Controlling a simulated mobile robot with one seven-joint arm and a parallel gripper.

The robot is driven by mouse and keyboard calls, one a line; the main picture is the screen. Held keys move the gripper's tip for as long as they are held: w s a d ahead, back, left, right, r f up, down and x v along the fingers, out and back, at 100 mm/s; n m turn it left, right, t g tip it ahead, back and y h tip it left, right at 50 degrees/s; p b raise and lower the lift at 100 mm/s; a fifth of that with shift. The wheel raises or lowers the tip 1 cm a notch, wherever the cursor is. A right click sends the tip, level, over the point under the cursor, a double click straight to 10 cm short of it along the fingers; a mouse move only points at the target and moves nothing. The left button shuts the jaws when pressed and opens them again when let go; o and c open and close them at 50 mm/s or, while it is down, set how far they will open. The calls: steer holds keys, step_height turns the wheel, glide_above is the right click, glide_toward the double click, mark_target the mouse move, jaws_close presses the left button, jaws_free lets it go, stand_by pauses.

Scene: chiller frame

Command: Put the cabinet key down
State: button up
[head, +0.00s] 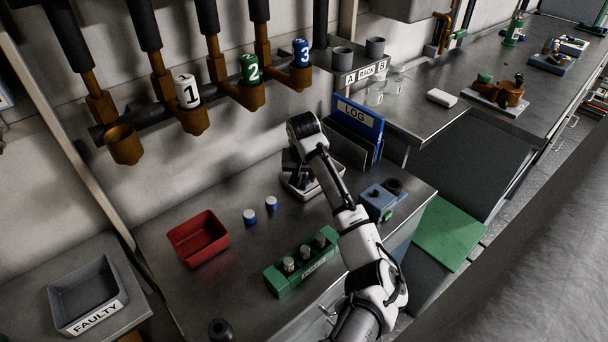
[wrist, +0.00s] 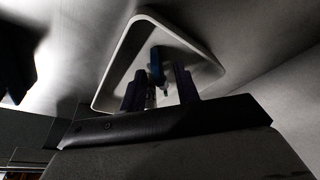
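The key (wrist: 156,64), with a blue head and a small pale metal part, shows in the wrist view over the floor of a white-rimmed tray. The white tray (wrist: 113,68) sits on the steel bench and also shows in the head view (head: 314,190). My gripper (wrist: 159,72) is low over the tray. Its two dark fingers stand apart on either side of the key, with gaps visible between them and the blue head. In the head view my gripper (head: 293,172) and wrist hide the key. I cannot tell exactly how the key rests.
The blue LOG binder (head: 358,118) stands close behind the tray. A blue box (head: 377,203) is to the right, a green block (head: 287,281) in front, a red bin (head: 198,240) and two blue-and-white caps (head: 249,217) to the left. A FAULTY tray (head: 84,290) stands far left.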

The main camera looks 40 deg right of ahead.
mark_target(304, 176)
steer(key=b+v, duration=0.1)
steer(key=v, duration=0.4)
steer(key=shift+s+a+b, duration=0.2)
steer(key=shift+s+b, duration=0.05)
steer(key=shift+b, duration=0.15)
steer(key=s+a, duration=0.4)
steer(key=s, duration=0.1)
steer(key=s+a, duration=0.2)
steer(key=s, duration=0.1)
steer(key=shift+r, duration=0.25)
steer(key=shift+s+a+f, duration=0.1)
steer(key=shift+s+a, duration=0.35)
steer(key=shift+s, duration=0.1)
